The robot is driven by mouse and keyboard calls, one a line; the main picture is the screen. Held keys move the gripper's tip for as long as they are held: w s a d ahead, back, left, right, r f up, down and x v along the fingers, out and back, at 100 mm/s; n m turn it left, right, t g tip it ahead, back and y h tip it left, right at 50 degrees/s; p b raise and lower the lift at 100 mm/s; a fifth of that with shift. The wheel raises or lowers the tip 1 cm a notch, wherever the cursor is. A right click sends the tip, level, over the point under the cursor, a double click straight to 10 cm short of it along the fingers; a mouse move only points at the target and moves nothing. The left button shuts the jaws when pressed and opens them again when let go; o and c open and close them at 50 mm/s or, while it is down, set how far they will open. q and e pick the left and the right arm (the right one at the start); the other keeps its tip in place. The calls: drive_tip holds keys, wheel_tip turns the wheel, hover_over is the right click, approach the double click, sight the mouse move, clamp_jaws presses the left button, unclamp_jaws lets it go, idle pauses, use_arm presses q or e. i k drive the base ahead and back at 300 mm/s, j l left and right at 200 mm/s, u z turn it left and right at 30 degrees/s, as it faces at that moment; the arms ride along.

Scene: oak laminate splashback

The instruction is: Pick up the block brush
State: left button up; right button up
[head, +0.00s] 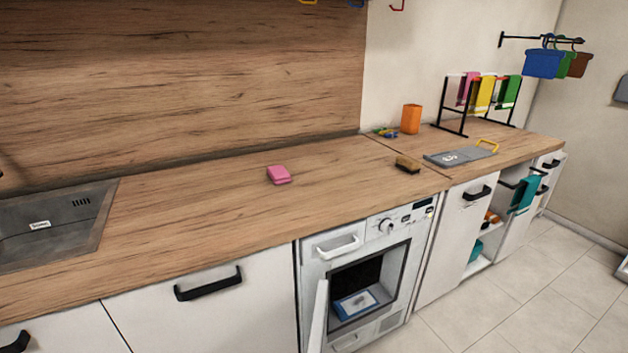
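The block brush (407,165) is a small block with a tan top and a darker side. It lies on the wooden counter (220,215), above and just right of the white appliance, close to a seam in the worktop. Nothing is seen touching or covering it. Neither of my grippers is in the head view, so I cannot see where they are relative to the brush.
A pink sponge-like block (279,174) lies left of the brush. A sink (50,222) is at left. The white appliance's door (319,318) hangs open below.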

sight(411, 166)
drive_tip(key=j+z, duration=0.35)
drive_tip(key=j, duration=0.15)
drive_tip(key=j+z, duration=0.35)
drive_tip(key=j, duration=0.2)
drive_tip(key=j+z, duration=0.35)
drive_tip(key=j, duration=0.2)
